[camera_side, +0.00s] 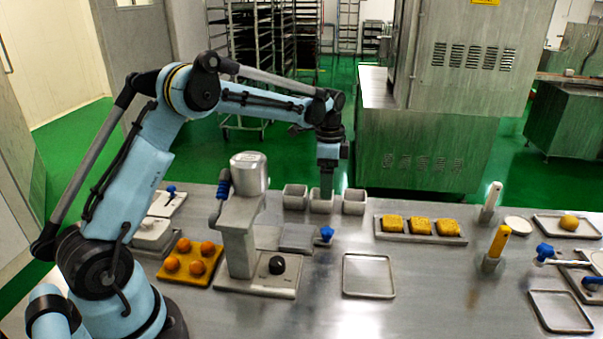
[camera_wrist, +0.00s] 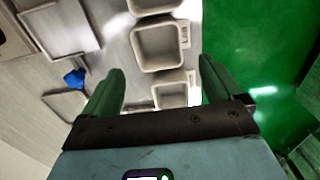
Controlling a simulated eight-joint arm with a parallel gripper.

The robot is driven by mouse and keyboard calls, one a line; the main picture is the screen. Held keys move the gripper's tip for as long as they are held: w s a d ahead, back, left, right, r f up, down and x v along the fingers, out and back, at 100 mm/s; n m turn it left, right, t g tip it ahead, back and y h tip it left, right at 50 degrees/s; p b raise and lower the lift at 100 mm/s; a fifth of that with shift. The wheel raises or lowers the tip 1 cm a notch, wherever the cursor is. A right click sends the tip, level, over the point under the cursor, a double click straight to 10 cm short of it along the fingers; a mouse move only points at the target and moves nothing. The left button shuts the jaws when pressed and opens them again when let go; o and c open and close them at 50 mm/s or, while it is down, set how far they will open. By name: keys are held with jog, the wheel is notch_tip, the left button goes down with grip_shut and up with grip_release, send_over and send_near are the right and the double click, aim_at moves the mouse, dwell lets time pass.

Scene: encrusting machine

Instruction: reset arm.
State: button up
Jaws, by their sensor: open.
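My gripper (camera_side: 327,186) hangs pointing down over the back edge of the steel table, at the middle one of three grey bins (camera_side: 321,204). In the wrist view its two green fingers (camera_wrist: 163,88) are spread wide apart with nothing between them touching. The bins also show in the wrist view, one grey bin (camera_wrist: 160,46) beyond the fingertips and another partly between the fingers. In the side view the fingertips overlap the middle bin, and I cannot tell whether they touch it.
A grey machine (camera_side: 240,222) with a round black knob stands left of the bins. An orange tray (camera_side: 188,280) holds several round orange pieces. A grey tray (camera_side: 450,239) holds three yellow blocks. An empty tray (camera_side: 368,288) lies at front centre. Bare table surrounds it.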

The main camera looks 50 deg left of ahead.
notch_tip(320, 180, down, 6)
jog(key=shift+r, duration=1.15)
notch_tip(320, 180, up, 10)
notch_tip(320, 180, down, 13)
jog(key=shift+r, duration=0.2)
notch_tip(320, 180, up, 4)
jog(key=shift+r, duration=0.25)
jog(key=s+d+r, duration=0.4)
jog(key=d+r, duration=0.3)
jog(key=d, duration=0.4)
jog(key=s+r+n, duration=0.7)
jog(key=s+n, duration=0.2)
jog(key=s, duration=0.4)
jog(key=shift+w+d+f+m, duration=0.1)
jog(key=shift+w+f+m, duration=0.15)
jog(key=shift+w+m, duration=0.35)
jog(key=shift+w+f+m, duration=0.3)
jog(key=shift+w+m, duration=0.05)
jog(key=shift+w, duration=0.55)
jog(key=shift+w+d+f+m, duration=0.1)
jog(key=shift+w+f+m, duration=0.15)
jog(key=shift+w+m, duration=0.35)
